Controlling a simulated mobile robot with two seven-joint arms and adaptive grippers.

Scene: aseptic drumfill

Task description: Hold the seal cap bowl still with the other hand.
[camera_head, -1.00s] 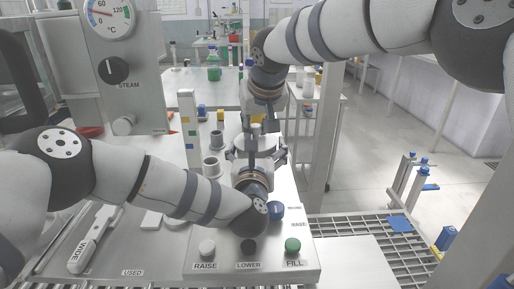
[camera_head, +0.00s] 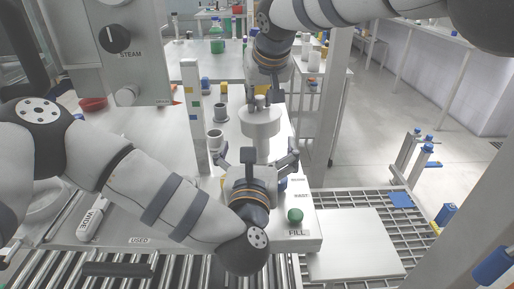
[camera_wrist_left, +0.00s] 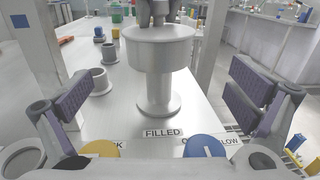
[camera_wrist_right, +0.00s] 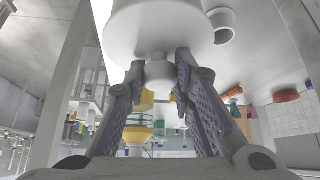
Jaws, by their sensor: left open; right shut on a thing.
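A wide light-grey cylinder on a narrower stem, which I take to be the seal cap bowl (camera_head: 260,122), stands upright. In the left wrist view the bowl (camera_wrist_left: 158,52) shows its stem and round foot behind the FILLED label. My right gripper (camera_head: 261,98) comes from above and is shut on the small knob on its top. The right wrist view shows this knob (camera_wrist_right: 158,70) between the fingers. My left gripper (camera_head: 257,156) is open on the near side, lower than the wide part. Its fingers (camera_wrist_left: 160,95) are spread left and right, apart from the bowl and stem.
Grey cups (camera_head: 215,138) stand left of the bowl, beside an upright post (camera_head: 193,115). A control panel with a green FILL button (camera_head: 295,215) lies in front, partly hidden by my left arm. Rollers (camera_head: 110,268) run along the near edge.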

